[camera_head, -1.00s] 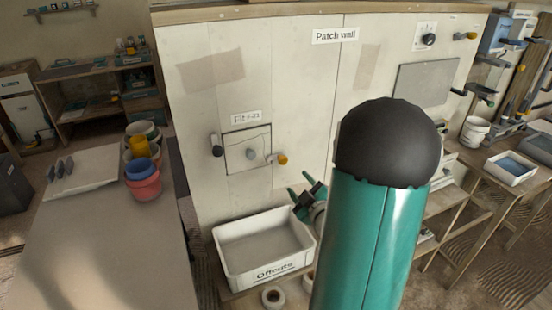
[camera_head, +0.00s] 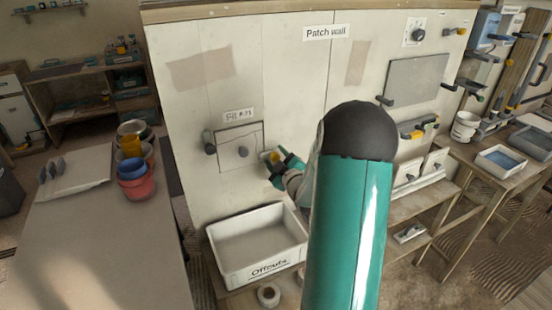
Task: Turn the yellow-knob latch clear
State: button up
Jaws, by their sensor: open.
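The latch's angle is hidden.
A white "Offcuts" bin (camera_head: 257,244) stands below the hatch. A grey plate (camera_head: 415,79) and another yellow-knobbed fitting (camera_head: 459,31) are on the wall to the right. Stacked buckets (camera_head: 134,170) stand on the left table (camera_head: 80,240). My teal arm hides part of the lower wall.

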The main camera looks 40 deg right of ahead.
jog(key=shift+w, duration=0.25)
jog(key=shift+c, duration=0.4)
jog(key=c, duration=0.9)
